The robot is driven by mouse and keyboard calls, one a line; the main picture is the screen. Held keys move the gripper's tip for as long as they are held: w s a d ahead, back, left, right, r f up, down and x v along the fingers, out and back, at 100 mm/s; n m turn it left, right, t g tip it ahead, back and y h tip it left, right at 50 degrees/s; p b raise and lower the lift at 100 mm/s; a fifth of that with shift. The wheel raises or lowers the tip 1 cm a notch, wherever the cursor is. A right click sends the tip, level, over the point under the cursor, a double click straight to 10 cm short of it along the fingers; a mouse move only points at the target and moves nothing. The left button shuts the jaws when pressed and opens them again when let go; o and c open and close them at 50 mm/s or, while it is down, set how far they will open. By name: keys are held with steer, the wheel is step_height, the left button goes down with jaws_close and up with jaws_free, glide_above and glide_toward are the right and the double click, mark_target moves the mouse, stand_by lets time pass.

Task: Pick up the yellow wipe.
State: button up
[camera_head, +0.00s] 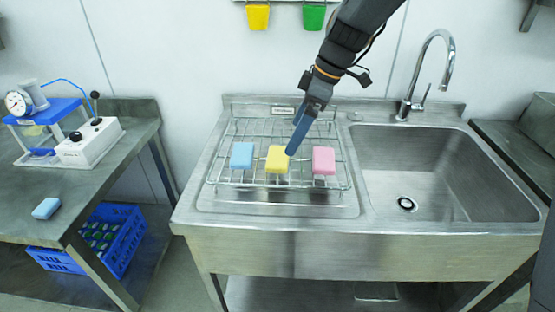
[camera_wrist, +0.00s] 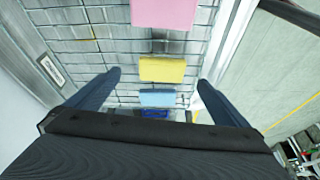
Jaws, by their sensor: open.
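The yellow wipe (camera_head: 277,159) is a small block on the wire rack, between a blue wipe (camera_head: 242,155) and a pink wipe (camera_head: 323,161). In the wrist view the yellow wipe (camera_wrist: 162,69) lies ahead of my gripper, in line with the gap between the fingers. My gripper (camera_head: 292,150) reaches down from above, with its fingertips close to the yellow wipe's upper right corner in the head view. In the wrist view my gripper (camera_wrist: 157,80) has its two dark blue fingers spread wide with nothing between them. I cannot tell the exact height above the wipe.
The wire rack (camera_head: 222,178) sits on the drainboard beside a steel sink (camera_head: 440,170) with a tall tap (camera_head: 432,60). Yellow (camera_head: 258,17) and green (camera_head: 314,17) pieces hang on the wall. Another blue block (camera_head: 46,208) lies on the left table (camera_head: 90,185).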

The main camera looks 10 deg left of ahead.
mark_target(278, 156)
steer(key=shift+n, duration=0.4)
steer(key=p+x, duration=0.1)
steer(key=x, duration=0.1)
steer(key=a+p+x, duration=0.1)
steer(key=x, duration=0.1)
steer(key=p+x, duration=0.1)
steer(key=x, duration=0.2)
steer(key=shift+s+a+r, duration=0.15)
steer(key=shift+s+a, duration=0.05)
steer(key=shift+s, duration=0.05)
steer(key=shift+a+f, duration=0.1)
steer(key=shift+f, duration=0.25)
steer(key=c, duration=1.1)
step_height(278, 156, up, 10)
steer(key=b, duration=0.2)
steer(key=shift+b, duration=0.35)
